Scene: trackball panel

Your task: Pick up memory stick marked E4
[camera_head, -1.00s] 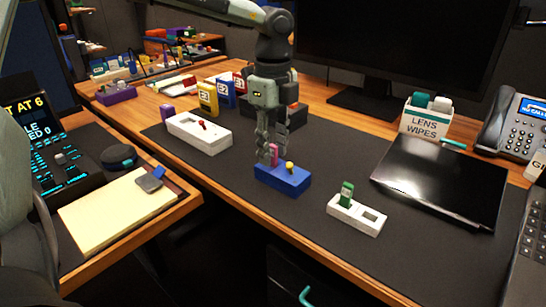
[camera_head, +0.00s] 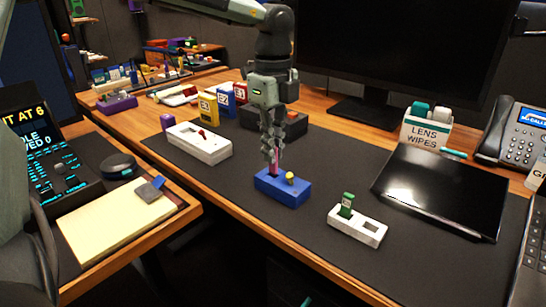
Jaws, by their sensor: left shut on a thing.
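A pink stick (camera_head: 273,171) stands upright in the blue block (camera_head: 290,193) in the middle of the dark desk mat. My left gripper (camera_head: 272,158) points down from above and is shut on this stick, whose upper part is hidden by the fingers. The stick's lower end appears to be still in or at the block. A green stick (camera_head: 347,204) stands in a white two-slot holder (camera_head: 352,226) to the right; its mark is too small to read. I cannot read an E4 mark anywhere. My right gripper is not in view.
A yellow knob (camera_head: 290,177) sits on the blue block beside the stick. A white box (camera_head: 205,147) is to the left, with upright cases E3 (camera_head: 208,107), E2 and E1 behind. A black tablet (camera_head: 440,190) and a lens wipes box (camera_head: 425,130) are on the right.

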